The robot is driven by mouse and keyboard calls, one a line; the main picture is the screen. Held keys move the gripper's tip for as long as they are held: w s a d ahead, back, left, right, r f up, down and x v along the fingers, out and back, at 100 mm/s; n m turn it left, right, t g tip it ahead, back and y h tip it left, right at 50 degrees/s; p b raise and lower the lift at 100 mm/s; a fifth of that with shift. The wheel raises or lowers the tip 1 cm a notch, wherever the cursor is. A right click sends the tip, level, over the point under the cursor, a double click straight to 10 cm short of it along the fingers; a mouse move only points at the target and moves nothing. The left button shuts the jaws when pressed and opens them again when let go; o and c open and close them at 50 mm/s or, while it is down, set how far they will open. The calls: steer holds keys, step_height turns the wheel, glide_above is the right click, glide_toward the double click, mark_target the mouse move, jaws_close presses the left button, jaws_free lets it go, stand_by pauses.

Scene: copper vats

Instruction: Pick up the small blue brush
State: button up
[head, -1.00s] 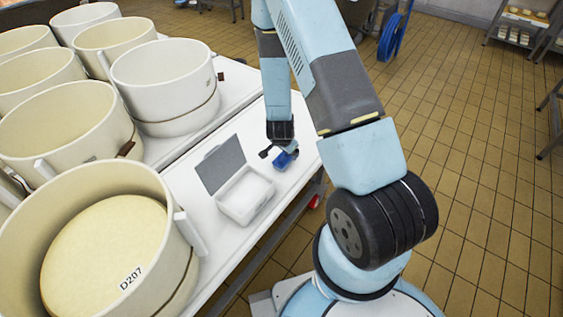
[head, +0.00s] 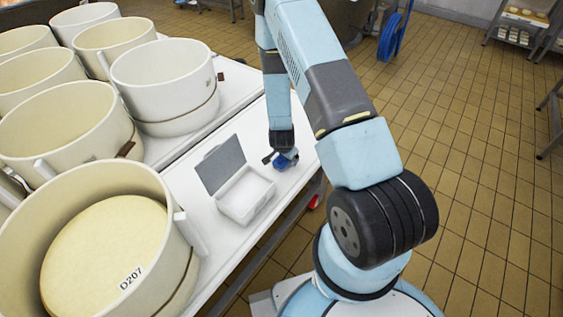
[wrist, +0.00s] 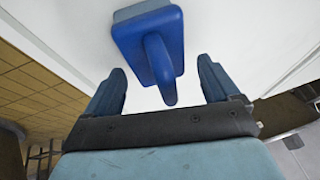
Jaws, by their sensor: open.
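The small blue brush (head: 280,162) lies on the white table, to the right of an open box. In the wrist view the blue brush (wrist: 150,42) has a block-like body and a handle that points down between my fingers. My gripper (wrist: 162,82) is open, with one finger on each side of the handle. The fingers do not visibly touch it. In the head view my gripper (head: 284,152) is right at the brush and hides part of it.
A white box (head: 245,196) with its grey lid (head: 220,164) open stands left of the brush. Several large cream tubs (head: 165,82) fill the table's left side. The white table's (head: 255,130) right edge is close to the brush.

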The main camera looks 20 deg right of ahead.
steer(key=c, duration=1.2)
steer(key=shift+r, duration=0.1)
